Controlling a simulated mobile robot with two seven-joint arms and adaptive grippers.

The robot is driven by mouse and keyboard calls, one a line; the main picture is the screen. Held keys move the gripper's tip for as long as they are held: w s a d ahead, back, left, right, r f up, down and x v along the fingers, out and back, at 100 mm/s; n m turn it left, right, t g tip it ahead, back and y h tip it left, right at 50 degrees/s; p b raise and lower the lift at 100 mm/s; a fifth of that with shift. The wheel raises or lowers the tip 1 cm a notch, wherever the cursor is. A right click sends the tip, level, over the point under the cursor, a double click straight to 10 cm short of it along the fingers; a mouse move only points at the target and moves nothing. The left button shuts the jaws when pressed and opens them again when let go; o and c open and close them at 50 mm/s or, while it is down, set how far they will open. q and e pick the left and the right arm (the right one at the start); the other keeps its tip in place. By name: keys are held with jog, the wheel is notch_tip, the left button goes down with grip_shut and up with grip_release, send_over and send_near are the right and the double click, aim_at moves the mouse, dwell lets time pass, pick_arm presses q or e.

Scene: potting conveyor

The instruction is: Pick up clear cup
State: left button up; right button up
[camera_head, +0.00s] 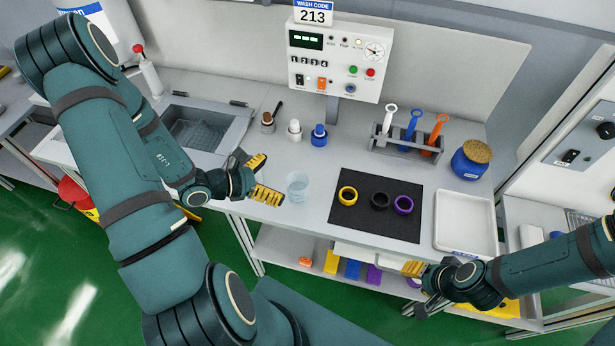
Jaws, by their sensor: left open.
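The clear cup (297,187) stands upright on the grey worktop, left of the black mat. My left gripper (268,179) has yellow-padded fingers spread apart. It is just left of the cup and nothing is between its fingers. The fingertips point toward the cup, and I cannot tell whether one touches it. My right gripper (414,285) is at the lower right near the front edge of the worktop, away from the cup; its finger opening is not clear.
The black mat (342,226) holds yellow, black and purple rings. A rack (400,152) of coloured tools and a blue jar (470,162) stand behind. A white tray (438,228) is at right, a sink (240,127) at left. Small bottles (319,140) stand behind the cup.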

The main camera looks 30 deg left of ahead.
pick_arm(q)
jog(key=f, duration=0.7)
jog(key=shift+w+a+f, duration=0.1)
jog(key=shift+a+f, duration=0.05)
jog(key=shift+a, duration=0.15)
jog(key=shift+w+d+f, duration=0.1)
jog(key=shift+f, duration=0.2)
jog(key=x, duration=0.7)
jog(key=shift+w+r, duration=0.1)
jog(key=shift+w, duration=0.1)
jog(key=c, duration=1.3)
